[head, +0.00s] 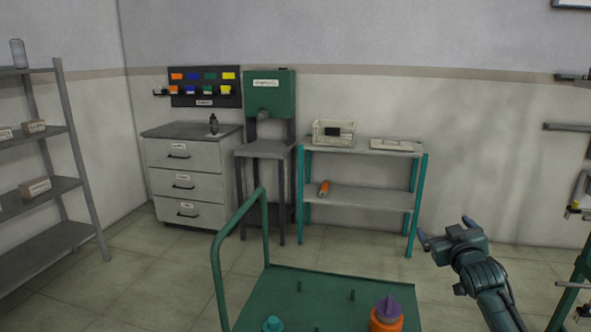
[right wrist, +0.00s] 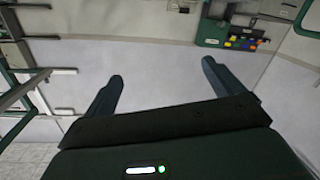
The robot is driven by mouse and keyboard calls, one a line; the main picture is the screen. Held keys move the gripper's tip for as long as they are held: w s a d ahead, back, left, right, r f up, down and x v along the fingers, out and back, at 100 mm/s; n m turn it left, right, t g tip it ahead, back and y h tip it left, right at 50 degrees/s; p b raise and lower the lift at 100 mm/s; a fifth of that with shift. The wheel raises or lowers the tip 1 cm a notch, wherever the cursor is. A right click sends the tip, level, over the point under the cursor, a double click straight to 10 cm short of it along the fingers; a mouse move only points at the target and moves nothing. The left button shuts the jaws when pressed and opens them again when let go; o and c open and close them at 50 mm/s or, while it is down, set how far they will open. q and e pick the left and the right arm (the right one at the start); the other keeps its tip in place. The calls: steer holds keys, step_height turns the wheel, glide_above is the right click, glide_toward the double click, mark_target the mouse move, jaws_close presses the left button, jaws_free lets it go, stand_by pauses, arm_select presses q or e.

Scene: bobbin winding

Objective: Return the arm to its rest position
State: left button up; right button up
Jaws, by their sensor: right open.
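My right gripper (head: 443,232) is at the right of the head view, raised in front of the floor and the far wall. Its two dark blue fingers stand wide apart and nothing is between them. In the right wrist view the open gripper (right wrist: 162,85) points toward a pale wall, with empty space between the fingers. My right arm comes up from the bottom right of the head view. My left gripper is in neither view.
A green cart (head: 330,293) stands in front, carrying an orange and purple piece (head: 387,314). Behind are a teal-legged shelf table (head: 362,196), a green machine (head: 270,95) and a drawer cabinet (head: 187,180). Grey shelves (head: 45,190) stand left. Floor right of the cart looks clear.

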steer(key=s+a+f+n+g+y, duration=0.1)
steer(key=s+a+f+g+y, duration=0.1)
steer(key=s+a+f, duration=0.6)
steer(key=s+a+f+n+g+y, duration=0.1)
steer(key=s+a+f, duration=0.4)
steer(key=s+f, duration=0.65)
steer(key=s+a+f+g, duration=0.1)
steer(key=s+a+f, duration=0.1)
steer(key=s, duration=0.4)
steer(key=s+a+f+m+g+y, duration=0.1)
steer(key=s+a+f, duration=0.1)
steer(key=s, duration=0.5)
steer(key=s+a+f+g+y, duration=0.1)
steer(key=s+a+f, duration=0.1)
steer(key=s+a, duration=0.2)
steer(key=s, duration=0.3)
steer(key=shift+a+f, duration=0.25)
steer(key=shift+f, duration=0.15)
